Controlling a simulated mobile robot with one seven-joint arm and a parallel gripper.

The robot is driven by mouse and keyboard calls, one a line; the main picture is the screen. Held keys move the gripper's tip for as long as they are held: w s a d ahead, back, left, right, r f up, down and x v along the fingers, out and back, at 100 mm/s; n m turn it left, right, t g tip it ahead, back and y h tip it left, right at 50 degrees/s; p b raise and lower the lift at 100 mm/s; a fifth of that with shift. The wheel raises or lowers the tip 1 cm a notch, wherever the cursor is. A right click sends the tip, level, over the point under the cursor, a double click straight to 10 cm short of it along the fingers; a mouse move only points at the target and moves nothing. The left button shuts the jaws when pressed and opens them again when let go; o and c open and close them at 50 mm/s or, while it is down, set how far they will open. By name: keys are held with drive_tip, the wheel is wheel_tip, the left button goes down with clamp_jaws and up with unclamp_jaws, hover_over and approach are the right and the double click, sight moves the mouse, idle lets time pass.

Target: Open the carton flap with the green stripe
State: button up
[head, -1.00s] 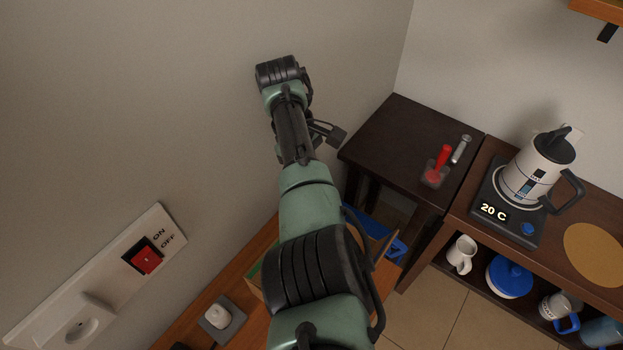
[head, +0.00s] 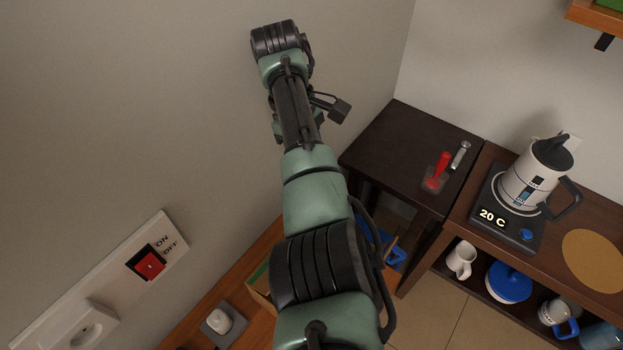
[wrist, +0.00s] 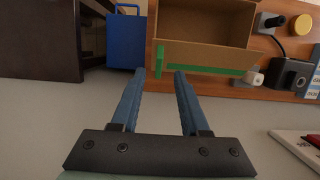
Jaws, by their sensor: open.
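In the wrist view, a brown cardboard carton (wrist: 205,22) stands open-topped on the wooden surface. A flap with a green stripe (wrist: 205,71) extends from its near side and looks folded outward. In the head view only a small part of the carton (head: 258,287) shows beside my arm, which hides the rest. My gripper (wrist: 160,73) is open, with its two blue fingers apart. The green left end of the flap appears between and just beyond the fingertips; I cannot tell the distance or whether they touch. The gripper's fingers are hidden in the head view.
A blue container (wrist: 125,42) stands left of the carton. A black device (wrist: 291,74) and a small white item (wrist: 254,77) are at its right. A wall panel with a red switch (head: 149,264) is at left. A dark side table (head: 395,150) and a kettle (head: 532,175) stand right.

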wheel_tip(320, 180, up, 3)
drive_tip(key=shift+r+p, duration=0.1)
drive_tip(key=shift+p, duration=0.8)
